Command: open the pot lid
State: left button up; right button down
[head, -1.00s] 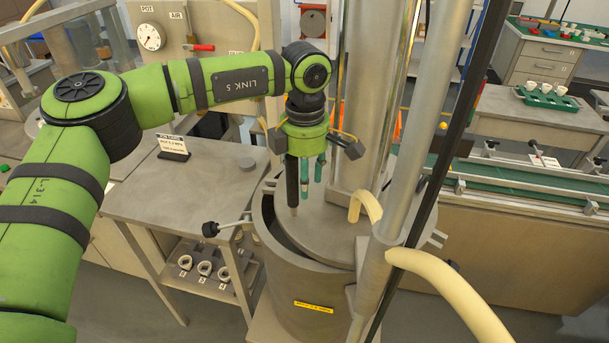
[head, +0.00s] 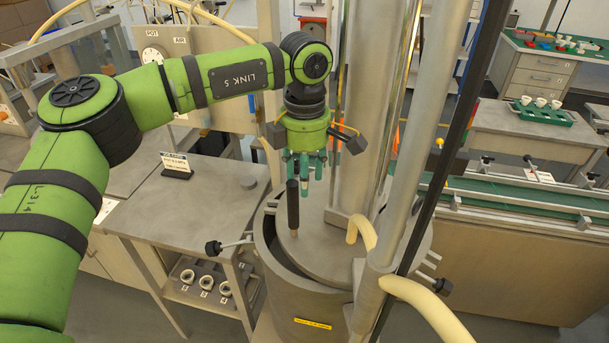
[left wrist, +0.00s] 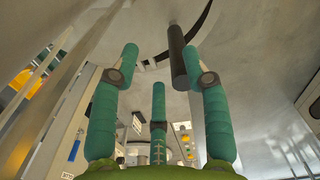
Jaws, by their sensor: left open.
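The pot (head: 282,282) is a grey cylinder with a yellow label. Its flat grey lid (head: 325,243) lies over the top but off-centre, with a dark crescent gap at the left side. A black upright handle (head: 293,207) stands on the lid. It also shows in the left wrist view (left wrist: 178,58), near the right-hand finger. My left gripper (head: 306,176) is open and empty, its teal fingers (left wrist: 158,75) just above and right of the handle's top in the head view. I cannot see my right gripper.
A thick metal column (head: 355,110), a slanted pole (head: 418,150) and cream hoses (head: 425,300) stand close to the pot's right. A grey table (head: 190,210) with a small sign (head: 176,165) is at left. Clamp knobs (head: 213,247) stick out from the pot.

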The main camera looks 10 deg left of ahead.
aim_at(330, 234)
jog(key=i+j+z, duration=0.1)
jog(key=j+z, duration=0.3)
jog(key=j, duration=0.15)
jog(key=j+z, duration=0.35)
jog(key=j, duration=0.2)
